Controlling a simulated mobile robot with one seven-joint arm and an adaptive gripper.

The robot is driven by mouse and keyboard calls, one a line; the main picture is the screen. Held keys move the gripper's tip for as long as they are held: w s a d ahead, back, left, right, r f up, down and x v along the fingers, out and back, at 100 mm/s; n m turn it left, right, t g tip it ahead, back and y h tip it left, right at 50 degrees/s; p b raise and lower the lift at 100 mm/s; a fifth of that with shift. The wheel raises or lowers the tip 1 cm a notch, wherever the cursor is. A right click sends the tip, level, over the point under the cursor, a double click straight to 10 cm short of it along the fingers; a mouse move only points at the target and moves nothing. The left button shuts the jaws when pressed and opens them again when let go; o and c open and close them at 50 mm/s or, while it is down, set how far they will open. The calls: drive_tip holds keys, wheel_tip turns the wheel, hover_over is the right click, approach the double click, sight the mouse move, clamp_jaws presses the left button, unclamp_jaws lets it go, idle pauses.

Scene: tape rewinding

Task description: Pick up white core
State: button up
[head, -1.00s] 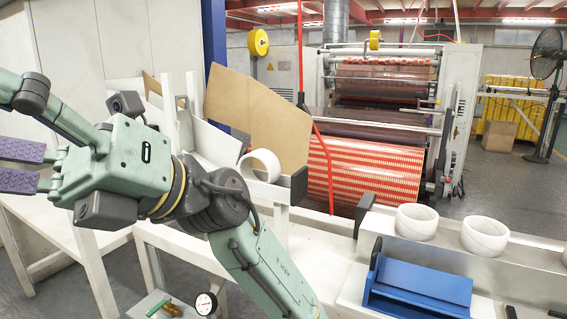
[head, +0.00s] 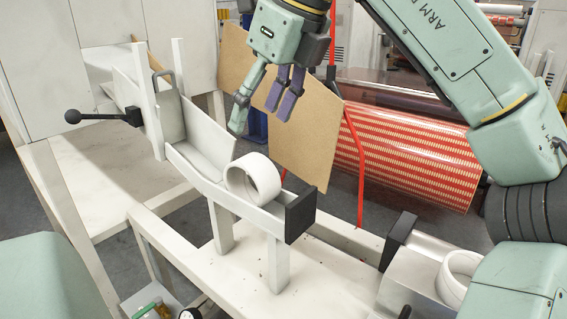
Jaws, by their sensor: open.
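A white core (head: 252,178), a short hollow ring, lies on its side in the white sloped chute (head: 195,165), near the chute's black end stop (head: 300,216). My gripper (head: 256,112) hangs above the chute, pointing down, a little above and about level with the core. Its fingers are apart and nothing is between them. It does not touch the core. A second white core (head: 459,272) stands at the lower right, partly hidden by my arm.
A brown board (head: 305,130) stands behind the chute. A black-knobbed lever (head: 90,116) sticks out at the chute's left. A red and yellow striped roll (head: 400,155) is behind. White table (head: 230,275) lies below the chute.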

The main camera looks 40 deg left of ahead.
sight(250, 159)
drive_tip(key=f, duration=0.1)
drive_tip(key=a+f, duration=0.1)
drive_tip(key=f, duration=0.2)
drive_tip(key=shift+w+a+f, duration=0.1)
drive_tip(key=shift+w+a, duration=0.05)
drive_tip(key=shift+w, duration=0.25)
drive_tip(key=shift+s+p+x, duration=0.15)
drive_tip(key=shift+x, duration=1.3)
drive_tip(key=shift+s+p+x, duration=0.1)
drive_tip(key=shift+p+x, duration=0.05)
drive_tip(key=shift+x, duration=1.35)
drive_tip(key=shift+d, duration=0.2)
drive_tip(key=shift+c, duration=0.5)
drive_tip(key=c, duration=0.9)
drive_tip(key=shift+o, duration=0.2)
